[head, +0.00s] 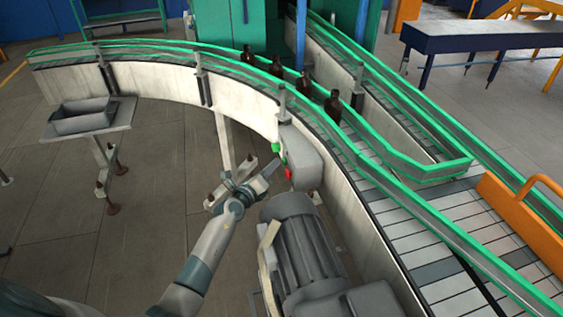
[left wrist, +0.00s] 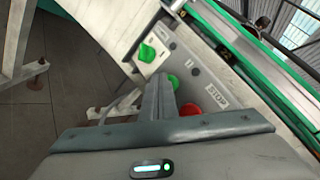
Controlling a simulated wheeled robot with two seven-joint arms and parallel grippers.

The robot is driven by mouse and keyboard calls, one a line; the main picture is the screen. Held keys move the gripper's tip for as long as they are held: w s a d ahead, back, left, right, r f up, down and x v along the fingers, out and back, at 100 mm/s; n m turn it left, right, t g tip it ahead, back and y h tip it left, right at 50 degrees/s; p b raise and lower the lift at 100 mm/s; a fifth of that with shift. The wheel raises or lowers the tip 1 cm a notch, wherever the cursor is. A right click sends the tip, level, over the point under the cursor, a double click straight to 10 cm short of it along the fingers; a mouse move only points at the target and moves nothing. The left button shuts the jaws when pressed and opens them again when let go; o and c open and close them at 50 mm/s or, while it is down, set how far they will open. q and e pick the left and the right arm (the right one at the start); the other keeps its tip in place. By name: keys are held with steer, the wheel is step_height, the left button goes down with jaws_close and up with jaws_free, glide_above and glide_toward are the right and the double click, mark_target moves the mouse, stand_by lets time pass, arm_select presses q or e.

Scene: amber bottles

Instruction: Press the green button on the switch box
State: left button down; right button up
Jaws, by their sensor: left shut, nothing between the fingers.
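In the left wrist view the fingers (left wrist: 160,78) partly cover the green button's left side. I cannot tell whether they touch it. My right gripper is in neither view.
A grey motor (head: 300,240) sits just below the box, close to my left arm. The conveyor's green rail (head: 395,192) runs behind the box, with several amber bottles (head: 333,106) on the belt. A grey tray (head: 82,117) stands at left. Open floor lies between.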

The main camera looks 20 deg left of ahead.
arm_select(q)
steer(key=shift+w+d, duration=0.1)
steer(key=shift+d, duration=0.1)
stand_by(0.4)
steer(key=shift+a, duration=0.1)
steer(key=shift+s+a, duration=0.55)
steer(key=shift+a, duration=0.05)
steer(key=shift+a, duration=0.1)
steer(key=shift+s+a, duration=0.75)
steer(key=shift+a, duration=0.25)
steer(key=shift+s+a, duration=0.75)
steer(key=shift+a, duration=0.2)
